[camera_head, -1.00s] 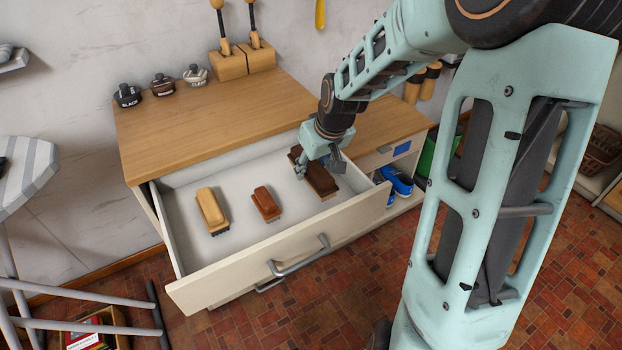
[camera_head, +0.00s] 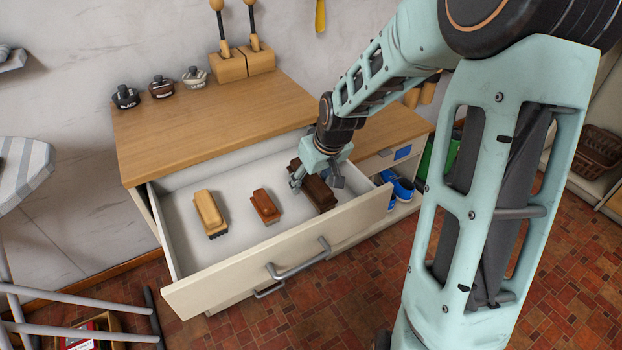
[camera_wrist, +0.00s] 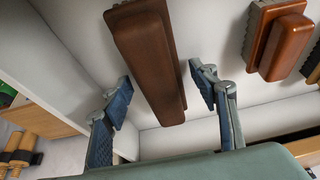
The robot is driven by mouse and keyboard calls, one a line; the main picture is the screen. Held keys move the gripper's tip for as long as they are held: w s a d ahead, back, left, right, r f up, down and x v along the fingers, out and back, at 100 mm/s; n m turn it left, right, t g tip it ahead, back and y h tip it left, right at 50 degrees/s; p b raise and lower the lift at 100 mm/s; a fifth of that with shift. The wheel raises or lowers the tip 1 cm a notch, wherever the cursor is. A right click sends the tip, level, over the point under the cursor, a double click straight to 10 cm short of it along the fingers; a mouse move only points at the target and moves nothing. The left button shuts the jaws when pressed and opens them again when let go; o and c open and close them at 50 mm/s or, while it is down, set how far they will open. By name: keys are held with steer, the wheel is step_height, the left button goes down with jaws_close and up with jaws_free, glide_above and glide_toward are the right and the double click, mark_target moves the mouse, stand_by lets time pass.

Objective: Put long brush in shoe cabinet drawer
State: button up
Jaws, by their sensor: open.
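The long brush (camera_head: 319,194), dark brown, lies in the right part of the open shoe cabinet drawer (camera_head: 262,262). My gripper (camera_head: 317,182) is low over the drawer, above the brush. In the wrist view, the long brush (camera_wrist: 148,58) lies between the spread fingers of my gripper (camera_wrist: 161,80), with gaps on both sides. The gripper is open and holds nothing. A tan brush (camera_head: 209,211) and a smaller reddish-brown brush (camera_head: 265,206) lie to the left in the same drawer. My gripper hides part of the long brush in the head view.
The wooden cabinet top (camera_head: 215,115) is behind the drawer, with polish jars (camera_head: 162,87) and a wooden block stand (camera_head: 243,65). Blue shoes (camera_head: 398,186) sit on the shelf at right. The drawer's front wall and handle (camera_head: 300,263) stick out over the tiled floor.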

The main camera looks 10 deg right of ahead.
steer(key=p+v, duration=0.5)
steer(key=v, duration=0.7)
steer(key=shift+r, duration=0.15)
